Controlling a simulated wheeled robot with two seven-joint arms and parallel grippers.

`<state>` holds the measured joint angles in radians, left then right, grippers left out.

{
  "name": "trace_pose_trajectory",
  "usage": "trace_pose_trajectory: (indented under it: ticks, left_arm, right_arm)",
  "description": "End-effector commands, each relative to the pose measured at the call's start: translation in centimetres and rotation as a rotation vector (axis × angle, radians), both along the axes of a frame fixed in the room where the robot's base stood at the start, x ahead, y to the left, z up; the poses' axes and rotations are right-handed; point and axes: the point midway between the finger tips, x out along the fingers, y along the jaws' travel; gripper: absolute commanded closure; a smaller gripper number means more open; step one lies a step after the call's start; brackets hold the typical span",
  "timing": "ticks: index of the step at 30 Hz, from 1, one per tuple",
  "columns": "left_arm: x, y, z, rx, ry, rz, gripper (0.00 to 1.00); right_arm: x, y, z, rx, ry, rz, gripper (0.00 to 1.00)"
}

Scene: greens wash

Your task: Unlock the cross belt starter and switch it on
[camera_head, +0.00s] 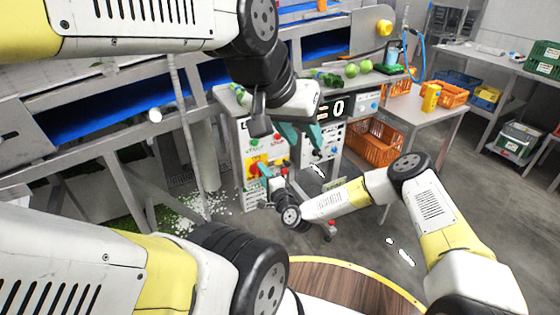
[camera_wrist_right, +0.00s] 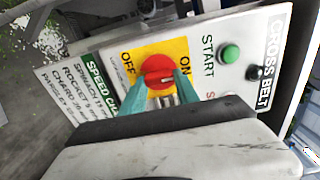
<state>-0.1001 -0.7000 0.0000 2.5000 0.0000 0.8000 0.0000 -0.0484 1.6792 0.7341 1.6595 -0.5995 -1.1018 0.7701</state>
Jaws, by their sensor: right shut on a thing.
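The cross belt starter panel (camera_head: 252,150) is a white box with green and red buttons. In the right wrist view, its red rotary switch (camera_wrist_right: 157,70) sits on a yellow plate (camera_wrist_right: 128,62) marked OFF and ON. My right gripper (camera_wrist_right: 160,97) is shut on the red switch, a finger on each side. It also shows in the head view (camera_head: 265,171). A green START button (camera_wrist_right: 229,53) and a small dark round part (camera_wrist_right: 255,73) are beside the plate. The STOP label is mostly hidden. My left gripper (camera_head: 303,135) hangs open and empty to the right of the panel.
A display reading 0 (camera_head: 335,108) is right of the starter. Orange crates (camera_head: 372,143) stand under the bench, and green produce (camera_head: 351,70) lies on top. A blue belt (camera_head: 110,115) runs at left. Scraps litter the floor (camera_head: 200,205) beside the starter.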

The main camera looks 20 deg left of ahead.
Motion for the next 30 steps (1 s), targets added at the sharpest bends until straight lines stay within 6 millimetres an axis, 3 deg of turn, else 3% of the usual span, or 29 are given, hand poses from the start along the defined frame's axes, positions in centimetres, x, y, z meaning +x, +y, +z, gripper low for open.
trace_pose_trajectory:
  ticks: [6,7,10,21,30]
  left_arm:
    - [0.0,0.0,0.0,0.0,0.0,0.0,0.64]
    - [0.0,0.0,0.0,0.0,0.0,0.0,0.64]
    - [0.0,0.0,0.0,0.0,0.0,0.0,0.64]
    - [0.0,0.0,0.0,0.0,0.0,0.0,0.64]
    - [0.0,0.0,0.0,0.0,0.0,0.0,0.64]
  right_arm:
    - [0.0,-0.1,-0.1,0.0,0.004,-0.002,1.0]
    - [0.0,-0.1,-0.1,0.0,0.004,-0.002,0.61]
    - [0.0,-0.1,-0.1,0.0,0.003,-0.001,0.41]
    - [-0.2,-0.3,-0.1,0.0,0.003,-0.001,0.41]
    - [-3.3,-3.9,-0.1,0.0,0.006,0.0,0.41]
